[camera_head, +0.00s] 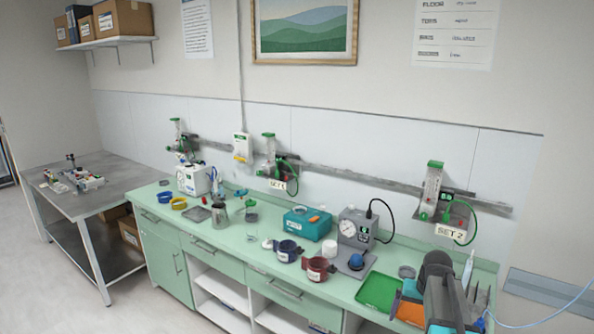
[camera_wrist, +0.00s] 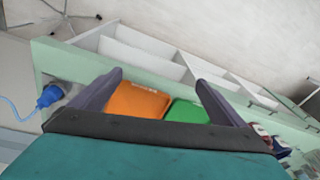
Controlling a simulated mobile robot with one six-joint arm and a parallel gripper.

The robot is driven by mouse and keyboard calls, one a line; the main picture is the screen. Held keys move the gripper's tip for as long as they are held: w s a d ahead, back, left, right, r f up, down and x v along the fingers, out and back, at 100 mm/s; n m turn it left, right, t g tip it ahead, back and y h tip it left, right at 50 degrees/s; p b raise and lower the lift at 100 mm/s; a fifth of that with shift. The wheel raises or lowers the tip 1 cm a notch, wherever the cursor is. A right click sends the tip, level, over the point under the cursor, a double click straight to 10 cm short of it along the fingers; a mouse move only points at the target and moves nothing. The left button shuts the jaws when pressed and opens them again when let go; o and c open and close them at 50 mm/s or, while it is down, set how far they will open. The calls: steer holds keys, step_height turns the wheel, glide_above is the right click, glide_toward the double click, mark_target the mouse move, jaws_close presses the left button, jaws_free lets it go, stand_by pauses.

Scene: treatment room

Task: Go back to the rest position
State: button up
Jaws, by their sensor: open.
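My gripper (camera_wrist: 158,77) shows in the wrist view with its two dark fingers spread apart and nothing between them. Beyond the fingers lie an orange tray (camera_wrist: 137,100) and a green tray (camera_wrist: 187,112). In the head view my grey arm stands at the lower right, in front of the counter's right end. It partly covers the orange tray (camera_head: 411,312); the green tray (camera_head: 378,291) lies just left of it.
The green counter (camera_head: 230,250) carries a teal box (camera_head: 308,223), a gauge device (camera_head: 357,228), blue and dark red cuffs and several small items. Wall-mounted flowmeter sets hang behind. A blue plug (camera_wrist: 50,96) with a cable sits at left in the wrist view. A grey table stands far left.

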steer(key=s+a+f+n+g, duration=0.1)
steer(key=s+a+f+n, duration=0.1)
steer(key=s+a+f, duration=0.7)
steer(key=s+a+f+n+g, duration=0.1)
steer(key=s+a+f+n, duration=0.1)
steer(key=s+a+f, duration=0.65)
steer(key=s+a+f+g+b, duration=0.1)
steer(key=s+f+g+b, duration=0.1)
steer(key=s+f+b, duration=0.4)
steer(key=s+a+f+g+b, duration=0.1)
steer(key=s+f+g+b, duration=0.2)
steer(key=s+f+b, duration=0.4)
steer(key=s+f, duration=0.4)
steer(key=f, duration=0.4)
steer(key=s+f, duration=0.5)
steer(key=f, duration=0.4)
steer(key=shift+s+a+f+g, duration=0.2)
steer(key=shift+s+f+g, duration=0.05)
steer(key=shift+f+g, duration=0.05)
steer(key=shift+d, duration=0.1)
